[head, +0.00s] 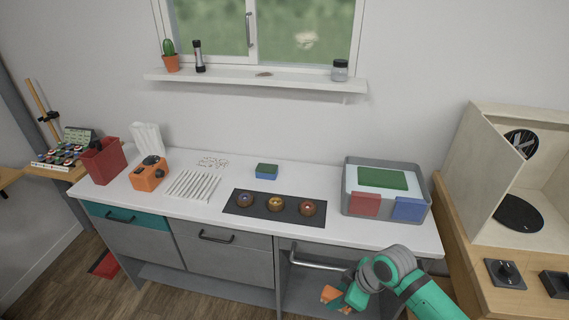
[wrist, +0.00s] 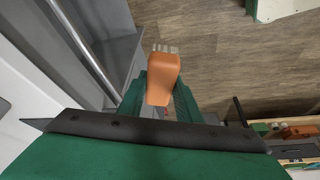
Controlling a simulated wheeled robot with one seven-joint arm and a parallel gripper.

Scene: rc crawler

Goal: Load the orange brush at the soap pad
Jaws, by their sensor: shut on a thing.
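My gripper (head: 343,297) is shut on the orange brush (head: 330,293), low in front of the counter at the lower right of the head view. In the wrist view the brush (wrist: 163,78) sits between the green fingers, with its pale bristles (wrist: 165,48) pointing away from the gripper over the wooden floor. A blue block with a green top (head: 266,171) lies on the counter's back middle. A grey tray (head: 430,205) at the counter's right holds a green pad (head: 383,178) with a red and a blue piece in front. I cannot tell which one is the soap pad.
A dark mat (head: 289,216) with three round brownish pieces lies near the counter's front. White sticks (head: 193,187), an orange device (head: 149,174) and a red container (head: 101,161) are at left. A wooden booth (head: 480,150) stands right.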

